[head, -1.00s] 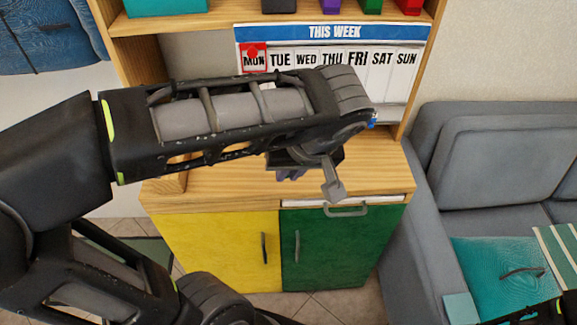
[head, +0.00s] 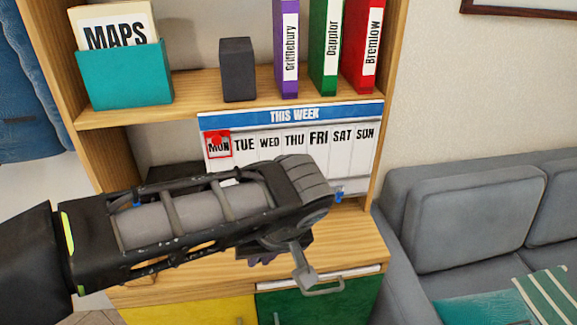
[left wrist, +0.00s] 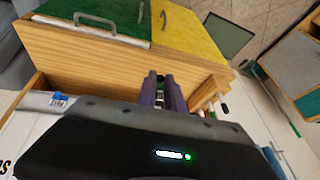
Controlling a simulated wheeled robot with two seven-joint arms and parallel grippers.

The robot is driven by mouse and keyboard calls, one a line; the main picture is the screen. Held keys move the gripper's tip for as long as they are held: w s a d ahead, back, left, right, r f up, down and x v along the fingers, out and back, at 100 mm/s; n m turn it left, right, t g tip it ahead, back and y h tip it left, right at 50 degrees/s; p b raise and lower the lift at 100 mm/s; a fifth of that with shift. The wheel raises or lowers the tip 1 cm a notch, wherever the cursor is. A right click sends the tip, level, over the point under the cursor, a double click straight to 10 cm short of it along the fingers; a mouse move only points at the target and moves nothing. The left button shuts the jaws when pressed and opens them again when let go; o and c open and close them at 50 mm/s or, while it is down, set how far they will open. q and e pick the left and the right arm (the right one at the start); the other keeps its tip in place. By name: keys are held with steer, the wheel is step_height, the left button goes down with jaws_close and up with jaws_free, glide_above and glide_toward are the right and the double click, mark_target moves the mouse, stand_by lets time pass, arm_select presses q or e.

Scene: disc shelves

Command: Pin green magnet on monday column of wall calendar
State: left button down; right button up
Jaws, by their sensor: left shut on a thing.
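The white wall calendar (head: 292,115) with a blue "THIS WEEK" band stands at the back of the shelf niche. Its monday column (head: 218,148) is at the far left, with a red frame around "MON"; my forearm covers the lower part of the calendar. My left gripper (head: 262,260) is in front of and below the calendar, above the wooden counter, mostly behind my wrist. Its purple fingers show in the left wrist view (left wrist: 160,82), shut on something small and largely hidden. I see no green magnet elsewhere. My right gripper is out of view.
A blue magnet (head: 338,194) is at the calendar's lower right. Above are a teal file box (head: 125,75), a dark block (head: 238,70) and purple, green and red binders (head: 362,45). A grey sofa (head: 465,215) stands at right. The counter (head: 350,240) has clear room at right.

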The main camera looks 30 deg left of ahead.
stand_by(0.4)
arm_select(q)
steer(key=w+a+h+p, duration=0.1)
steer(key=w+a, duration=0.6)
steer(key=a, duration=0.5)
steer(key=shift+a+t, duration=0.2)
steer(key=shift+t, duration=0.2)
steer(key=shift+w+a, duration=0.1)
steer(key=w+a+p, duration=0.1)
steer(key=w, duration=0.1)
steer(key=w+a+p, duration=0.1)
steer(key=w+a, duration=0.1)
steer(key=shift+w+a, duration=0.15)
steer(key=shift+w, duration=0.05)
